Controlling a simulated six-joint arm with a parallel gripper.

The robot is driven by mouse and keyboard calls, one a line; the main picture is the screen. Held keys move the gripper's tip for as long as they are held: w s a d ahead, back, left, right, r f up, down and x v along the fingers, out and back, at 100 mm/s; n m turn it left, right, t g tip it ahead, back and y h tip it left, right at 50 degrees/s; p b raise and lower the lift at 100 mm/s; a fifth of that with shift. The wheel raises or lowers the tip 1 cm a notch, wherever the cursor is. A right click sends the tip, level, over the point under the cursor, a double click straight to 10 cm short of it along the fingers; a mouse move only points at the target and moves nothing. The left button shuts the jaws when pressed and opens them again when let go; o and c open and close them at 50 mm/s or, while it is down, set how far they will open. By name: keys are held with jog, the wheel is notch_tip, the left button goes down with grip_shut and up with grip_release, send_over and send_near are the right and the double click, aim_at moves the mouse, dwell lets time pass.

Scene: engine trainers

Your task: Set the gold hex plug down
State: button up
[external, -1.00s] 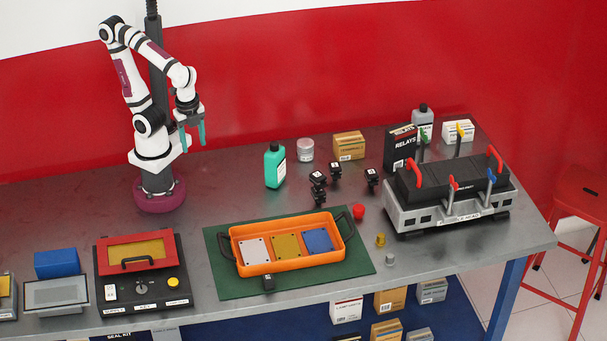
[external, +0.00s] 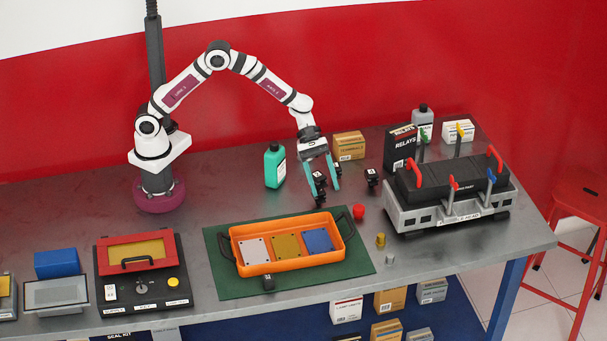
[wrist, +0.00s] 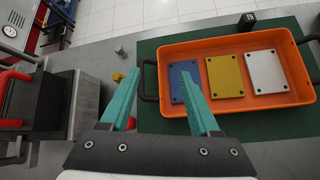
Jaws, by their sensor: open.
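The gold hex plug (external: 381,240) stands on the bare grey bench between the orange tray and the engine trainer. In the wrist view the gold plug (wrist: 117,77) shows just left of the left fingertip, partly close to its edge. My gripper (external: 329,196) points down with its teal fingers apart, above the bench behind the tray's right end, left of and behind the plug. In the wrist view my gripper (wrist: 160,73) is open with nothing held between its fingers.
The orange tray (external: 257,268) holds white, gold and blue plates on a green mat (external: 222,281). A red plug (external: 359,212) and a grey plug (external: 390,260) are near the gold one. The engine trainer (external: 407,217) stands right. Small black parts (external: 372,177) lie near the gripper.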

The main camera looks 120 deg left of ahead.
jog(key=w+a+f+n+t+y, duration=0.2)
jog(key=w+a+f+n+t, duration=0.15)
jog(key=a+f+n, duration=0.45)
send_near(381, 239)
jog(key=shift+w+a+f+m+g, duration=0.15)
jog(key=shift+w+f+g, duration=0.1)
jog(key=shift+w, duration=0.2)
jog(key=shift+w+a+f+m+g, duration=0.15)
jog(key=shift+w+f+g, duration=0.1)
jog(key=shift+w, duration=0.25)
jog(key=x, duration=0.6)
jog(key=shift+d, duration=0.1)
grip_shut()
